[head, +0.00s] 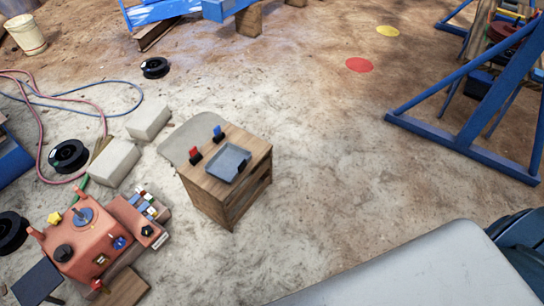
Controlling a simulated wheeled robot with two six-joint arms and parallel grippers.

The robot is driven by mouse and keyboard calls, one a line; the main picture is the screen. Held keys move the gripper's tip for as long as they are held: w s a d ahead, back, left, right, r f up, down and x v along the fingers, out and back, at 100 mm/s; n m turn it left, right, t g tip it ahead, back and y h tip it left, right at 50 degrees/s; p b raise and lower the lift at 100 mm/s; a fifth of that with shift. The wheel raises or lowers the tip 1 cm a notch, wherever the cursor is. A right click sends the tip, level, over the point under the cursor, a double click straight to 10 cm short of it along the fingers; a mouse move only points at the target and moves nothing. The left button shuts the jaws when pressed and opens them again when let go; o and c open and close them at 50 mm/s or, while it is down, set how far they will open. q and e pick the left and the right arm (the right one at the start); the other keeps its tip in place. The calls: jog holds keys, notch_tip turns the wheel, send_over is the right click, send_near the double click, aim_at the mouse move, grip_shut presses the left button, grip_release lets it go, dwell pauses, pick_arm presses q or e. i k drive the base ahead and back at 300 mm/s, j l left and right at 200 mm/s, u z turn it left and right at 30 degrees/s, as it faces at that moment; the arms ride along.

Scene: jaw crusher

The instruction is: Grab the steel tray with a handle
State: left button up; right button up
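The steel tray (228,162) is a shallow blue-grey rectangular tray in the head view. It lies on the top of a small wooden cabinet (205,194), towards its right side. A handle on the tray is too small to make out clearly. A small red item (195,156) and a small blue item (218,133) stand on the cabinet top beside the tray, both apart from it. Neither of my grippers shows in this view.
An orange machine (90,247) stands left of the cabinet, with pale blocks (115,162) and black spools (69,156) behind it. Hoses (102,113) lie at the far left. A blue frame (478,92) stands at the right. The floor right of the cabinet is clear.

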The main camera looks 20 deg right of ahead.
aim_at(229, 162)
jog(key=z, duration=0.25)
jog(key=i+l, duration=0.1)
jog(key=i+l+u, duration=0.1)
jog(key=u, duration=0.3)
jog(key=l+u, duration=0.4)
jog(key=i+l+u, duration=0.2)
jog(key=l+u, duration=0.15)
jog(key=l, duration=0.85)
jog(key=i+l+u, duration=0.1)
jog(key=l+u, duration=0.3)
jog(key=l, duration=0.8)
